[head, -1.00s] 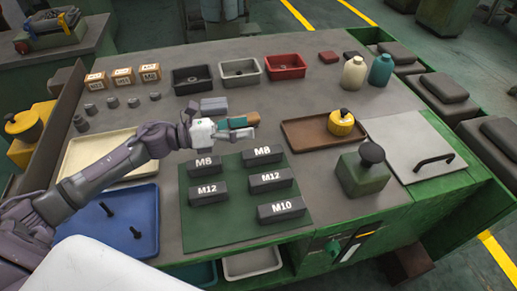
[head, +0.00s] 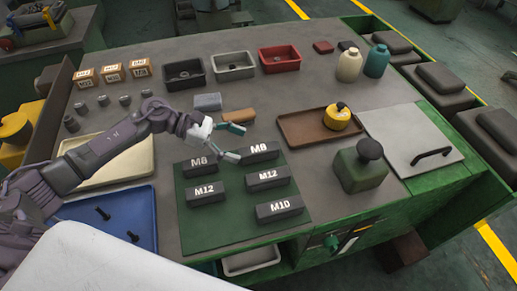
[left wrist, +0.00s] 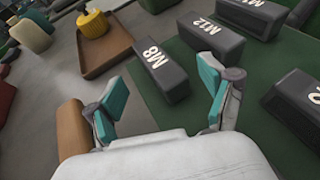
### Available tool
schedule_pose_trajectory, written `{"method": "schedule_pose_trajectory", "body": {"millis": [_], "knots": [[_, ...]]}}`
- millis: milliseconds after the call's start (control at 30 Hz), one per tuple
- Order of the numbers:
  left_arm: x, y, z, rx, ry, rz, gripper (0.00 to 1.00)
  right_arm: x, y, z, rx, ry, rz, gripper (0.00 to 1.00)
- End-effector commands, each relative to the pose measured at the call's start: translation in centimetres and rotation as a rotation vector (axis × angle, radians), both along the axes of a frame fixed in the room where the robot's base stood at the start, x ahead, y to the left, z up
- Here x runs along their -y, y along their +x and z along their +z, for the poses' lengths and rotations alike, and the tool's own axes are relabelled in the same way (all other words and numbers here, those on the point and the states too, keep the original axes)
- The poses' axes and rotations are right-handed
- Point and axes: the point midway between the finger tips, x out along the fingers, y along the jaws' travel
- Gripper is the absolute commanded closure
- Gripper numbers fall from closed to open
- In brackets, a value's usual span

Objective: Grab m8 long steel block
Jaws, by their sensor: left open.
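The right-hand M8 block (head: 259,151) is a dark grey bar with white lettering at the far right of the green mat (head: 222,219). It also shows in the left wrist view (left wrist: 162,75), ahead of and between the spread fingers. Another M8 block (head: 197,166), which looks shorter, lies to its left. My left gripper (head: 235,143) is open and empty, just left of the right-hand M8 block. Its teal fingers also show in the left wrist view (left wrist: 164,100). I see no contact with the block. My right gripper is not in view.
Two M12 blocks (head: 268,179) (head: 207,194) and an M10 block (head: 279,209) share the mat. An orange-brown block (head: 239,116) and a grey-blue block (head: 208,102) lie behind the gripper. A brown tray (head: 297,133) with a yellow object stands to the right.

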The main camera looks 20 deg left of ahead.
Motion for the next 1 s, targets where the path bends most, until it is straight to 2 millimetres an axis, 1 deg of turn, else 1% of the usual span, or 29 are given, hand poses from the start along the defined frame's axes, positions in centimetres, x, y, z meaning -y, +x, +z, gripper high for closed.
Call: {"method": "schedule_pose_trajectory", "body": {"millis": [33, 133, 200, 300, 400, 600, 667, 700, 967, 1000], "knots": [[0.6, 0.2, 0.3, -0.001, -0.003, -0.001, 0.18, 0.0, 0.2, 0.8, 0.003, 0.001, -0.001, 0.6], [2.1, 0.7, 0.2, -0.002, -0.005, -0.002, 0.18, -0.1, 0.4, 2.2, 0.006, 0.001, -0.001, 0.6], [3.1, 1.0, -0.2, -0.002, -0.004, -0.001, 0.18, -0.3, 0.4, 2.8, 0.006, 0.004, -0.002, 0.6], [4.1, 1.2, -1.0, -0.001, -0.003, -0.001, 0.18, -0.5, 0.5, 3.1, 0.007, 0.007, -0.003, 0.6], [4.5, 1.3, -1.3, 0.0, -0.002, -0.001, 0.18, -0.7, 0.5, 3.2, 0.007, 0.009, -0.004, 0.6], [4.5, 1.3, -1.5, 0.0, -0.001, 0.0, 0.18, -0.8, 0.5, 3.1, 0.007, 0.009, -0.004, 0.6], [4.5, 1.3, -1.5, 0.0, -0.001, -0.001, 0.26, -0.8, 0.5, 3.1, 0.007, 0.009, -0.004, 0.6], [4.5, 1.3, -1.5, 0.0, -0.001, -0.001, 0.33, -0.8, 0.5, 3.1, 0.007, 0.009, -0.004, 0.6], [4.5, 1.3, -1.5, 0.0, -0.001, 0.0, 0.76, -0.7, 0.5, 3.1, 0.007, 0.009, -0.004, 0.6], [4.5, 1.3, -1.5, 0.0, 0.0, 0.0, 0.83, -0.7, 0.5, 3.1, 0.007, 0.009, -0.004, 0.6]]}}
